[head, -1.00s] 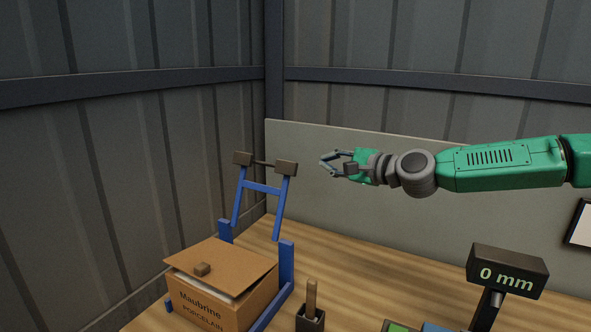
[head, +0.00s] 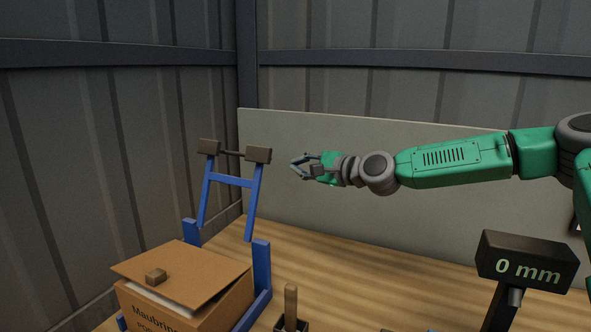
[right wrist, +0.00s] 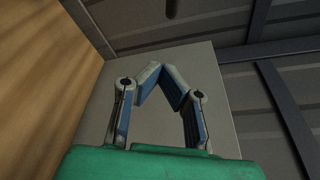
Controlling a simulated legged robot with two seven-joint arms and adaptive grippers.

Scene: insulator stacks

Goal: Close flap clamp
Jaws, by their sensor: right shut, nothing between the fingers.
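The flap clamp (head: 231,181) is a blue frame with a crossbar and two brown pads (head: 258,154) joined by a thin bar at its top. It stands raised, leaning back a little, above its blue base posts (head: 261,267). A cardboard box (head: 205,300) lettered "Maubrine" sits in front of it, its lid flap (head: 190,270) resting slightly open with a small brown block on it. My right gripper (head: 294,165) is right of the clamp's pads, apart from them, fingers pointing left. In the right wrist view its fingertips (right wrist: 168,69) meet with nothing between them. My left gripper is out of view.
A digital readout (head: 527,262) showing "0 mm" stands on a post at the right. A wooden-handled tool (head: 290,300) stands in a dark holder beside the box. A pale panel (head: 400,130) backs the wooden table (head: 380,285). The table's middle is mostly clear.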

